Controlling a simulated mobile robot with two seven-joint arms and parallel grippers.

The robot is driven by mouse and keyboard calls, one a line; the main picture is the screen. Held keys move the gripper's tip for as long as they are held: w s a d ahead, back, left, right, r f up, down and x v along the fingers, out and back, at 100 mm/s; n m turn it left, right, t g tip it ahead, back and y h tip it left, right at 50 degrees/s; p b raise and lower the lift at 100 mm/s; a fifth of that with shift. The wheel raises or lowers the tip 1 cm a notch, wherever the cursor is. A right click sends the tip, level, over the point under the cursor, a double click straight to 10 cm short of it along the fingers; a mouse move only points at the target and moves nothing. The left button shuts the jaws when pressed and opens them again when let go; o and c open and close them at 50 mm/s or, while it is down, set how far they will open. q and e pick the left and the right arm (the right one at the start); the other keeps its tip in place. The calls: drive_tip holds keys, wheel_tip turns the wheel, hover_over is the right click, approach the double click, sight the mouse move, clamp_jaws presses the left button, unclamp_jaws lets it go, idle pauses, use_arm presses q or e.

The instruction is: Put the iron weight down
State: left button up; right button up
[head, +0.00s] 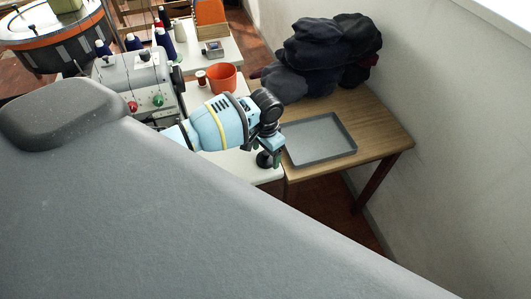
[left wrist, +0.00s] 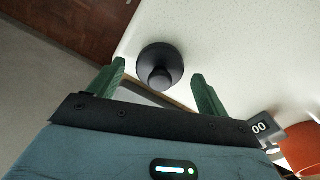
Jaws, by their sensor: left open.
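The iron weight (left wrist: 160,62) is a dark, round piece with a knob. In the left wrist view it stands on the white speckled tabletop (left wrist: 235,40), close to the table's edge. My left gripper (left wrist: 157,74) is open, with its green fingers on either side of the knob and a visible gap at both. In the head view the weight (head: 264,160) shows as a dark shape at the white table's near right corner, partly hidden by my left gripper (head: 272,154). My right gripper is not in view.
A grey tray (head: 319,139) lies empty on the wooden table (head: 378,128) to the right, in front of a pile of dark caps (head: 318,55). An orange cup (head: 222,79), a thread spool (head: 201,78) and a machine (head: 135,82) stand behind my left arm.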

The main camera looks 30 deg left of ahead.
use_arm(q)
wheel_tip(320, 180, up, 12)
drive_tip(key=p, duration=0.1)
drive_tip(key=s+d+f+t+h, duration=0.4)
drive_tip(key=s+d+f+t, duration=0.2)
drive_tip(key=s+d+f, duration=0.5)
drive_tip(key=s+a+f+t+y, duration=0.1)
drive_tip(key=s+f, duration=0.3)
drive_tip(key=s, duration=0.4)
drive_tip(key=s+a+f+n+t+y, duration=0.1)
drive_tip(key=s+f, duration=0.3)
drive_tip(key=s, duration=0.4)
drive_tip(key=shift+s+a+f+t, duration=0.25)
drive_tip(key=shift+a+t, duration=0.35)
drive_tip(key=shift+t, duration=0.2)
drive_tip(key=shift+c, duration=0.4)
